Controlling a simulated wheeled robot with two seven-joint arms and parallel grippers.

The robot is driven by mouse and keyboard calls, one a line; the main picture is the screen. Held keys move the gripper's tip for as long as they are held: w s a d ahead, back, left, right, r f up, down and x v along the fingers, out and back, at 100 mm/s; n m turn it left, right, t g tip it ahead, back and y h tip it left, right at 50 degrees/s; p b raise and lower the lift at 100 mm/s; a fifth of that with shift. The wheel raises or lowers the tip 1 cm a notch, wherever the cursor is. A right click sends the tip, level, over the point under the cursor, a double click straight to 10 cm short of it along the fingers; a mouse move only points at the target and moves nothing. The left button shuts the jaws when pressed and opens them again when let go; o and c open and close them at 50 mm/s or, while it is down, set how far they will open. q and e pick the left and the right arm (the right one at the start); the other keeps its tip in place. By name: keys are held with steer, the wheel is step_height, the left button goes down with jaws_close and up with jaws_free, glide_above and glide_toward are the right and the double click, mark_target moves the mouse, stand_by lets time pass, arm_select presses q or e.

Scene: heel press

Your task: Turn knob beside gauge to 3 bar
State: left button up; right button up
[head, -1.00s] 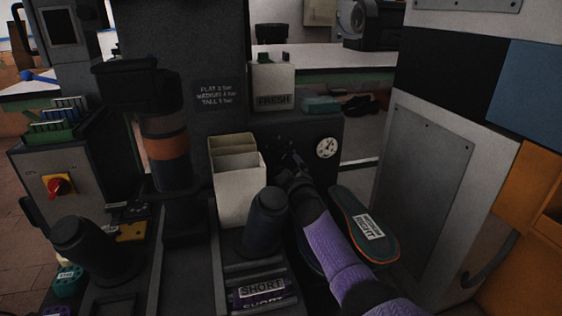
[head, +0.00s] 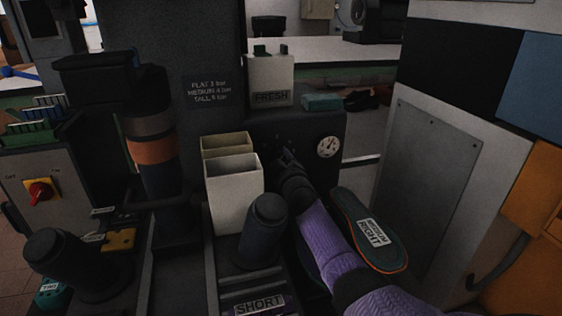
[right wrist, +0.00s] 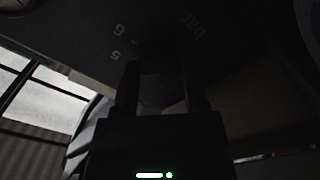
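The white round gauge (head: 328,147) sits on the dark press front; its needle is too small to read. My right gripper (head: 284,158) reaches the panel just left of the gauge and hides the knob in the head view. In the right wrist view the two dark fingers (right wrist: 161,85) stand apart, with a dim grey shape between them. It is too dark to tell whether they grip it. Printed marks "5", "6" and "bar" (right wrist: 188,22) show upside down on the panel beyond the fingers. My left gripper is out of view.
A sign (head: 209,91) lists flat, medium and tall pressures. Pale bins (head: 234,190) stand left of my right arm, with a dark post (head: 264,230) in front. An insole marked "medium right" (head: 367,228) lies right of my arm. A red switch (head: 40,191) is far left.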

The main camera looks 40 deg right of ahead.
jaws_close()
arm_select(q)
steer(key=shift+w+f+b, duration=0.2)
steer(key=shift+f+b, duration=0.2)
arm_select(e)
steer(key=n, duration=1.5)
steer(key=shift+n, duration=0.3)
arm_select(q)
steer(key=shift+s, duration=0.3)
arm_select(e)
steer(key=shift+f, duration=0.1)
